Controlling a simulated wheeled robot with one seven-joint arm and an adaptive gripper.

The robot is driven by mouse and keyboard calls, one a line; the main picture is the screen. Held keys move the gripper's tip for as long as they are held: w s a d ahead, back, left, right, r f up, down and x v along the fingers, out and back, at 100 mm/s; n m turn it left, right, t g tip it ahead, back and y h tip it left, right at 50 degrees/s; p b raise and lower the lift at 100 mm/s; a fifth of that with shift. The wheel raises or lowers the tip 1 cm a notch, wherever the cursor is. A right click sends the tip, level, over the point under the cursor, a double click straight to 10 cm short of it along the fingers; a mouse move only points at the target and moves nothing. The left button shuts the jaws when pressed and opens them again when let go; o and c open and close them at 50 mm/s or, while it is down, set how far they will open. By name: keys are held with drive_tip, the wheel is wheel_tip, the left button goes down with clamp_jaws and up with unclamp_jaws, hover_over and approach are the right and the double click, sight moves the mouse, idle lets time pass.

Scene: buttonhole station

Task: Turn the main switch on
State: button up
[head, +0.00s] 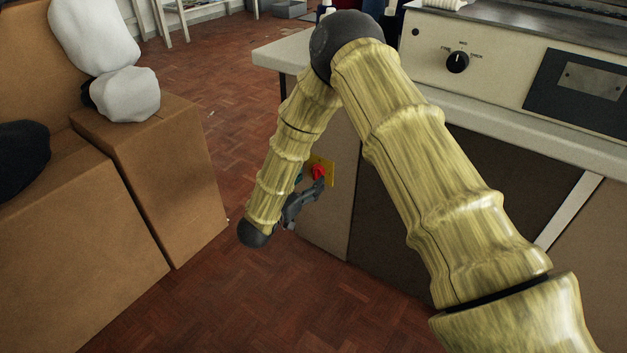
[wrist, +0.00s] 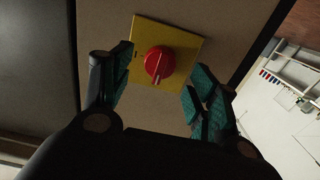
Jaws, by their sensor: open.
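The main switch is a red rotary knob (wrist: 159,63) on a square yellow plate (wrist: 183,35), fixed to a beige side panel (wrist: 225,15) of the machine table. In the wrist view the knob sits between the open fingers of my gripper (wrist: 163,82), with clear space on both sides. The knob has a small pale mark near its lower edge. In the head view the red knob (head: 318,172) and yellow plate (head: 329,181) show behind my gripper (head: 310,190), partly covered by it. I cannot tell how far the fingertips are from the plate.
Brown boxes (head: 165,170) stand on the left, with white bundles (head: 125,93) on top. The machine table (head: 285,52) carries a control panel with a black dial (head: 457,62) at upper right. The parquet floor (head: 260,300) between boxes and table is clear.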

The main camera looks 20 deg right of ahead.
sight(314, 175)
drive_tip(key=shift+b+x, duration=0.45)
drive_tip(key=shift+x, duration=1.15)
drive_tip(key=shift+c, duration=0.4)
drive_tip(key=c, duration=1)
